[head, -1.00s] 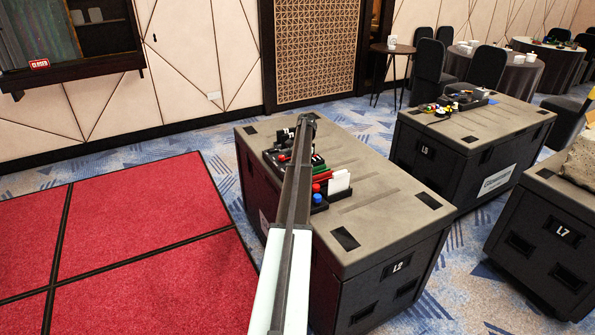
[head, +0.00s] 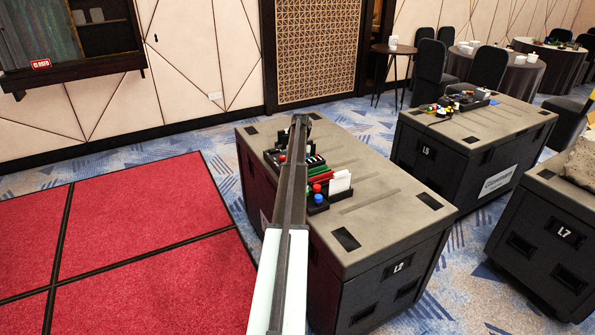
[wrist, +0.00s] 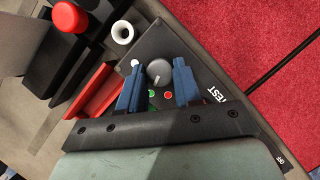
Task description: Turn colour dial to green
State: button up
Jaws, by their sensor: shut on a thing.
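The colour dial (wrist: 159,71) is a round grey knob on a dark panel in the wrist view. A small light mark shows on its lower side. A green dot (wrist: 151,93), a red dot (wrist: 168,95) and a white dot (wrist: 134,62) lie around it. My gripper (wrist: 157,66) has its two blue fingers on either side of the knob and is shut on it. In the head view my arm covers the dial, and the fingers cannot be made out.
The panel stands on a grey-topped case (head: 372,205) marked L2. Beside the dial are a red bar (wrist: 93,90), a white ring (wrist: 122,32) and a red round button (wrist: 69,17). A white card holder (head: 340,183) is nearby. Red carpet lies left of the case.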

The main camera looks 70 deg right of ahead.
jog(key=o, duration=1)
jog(key=shift+o, duration=0.2)
jog(key=shift+m, duration=0.3)
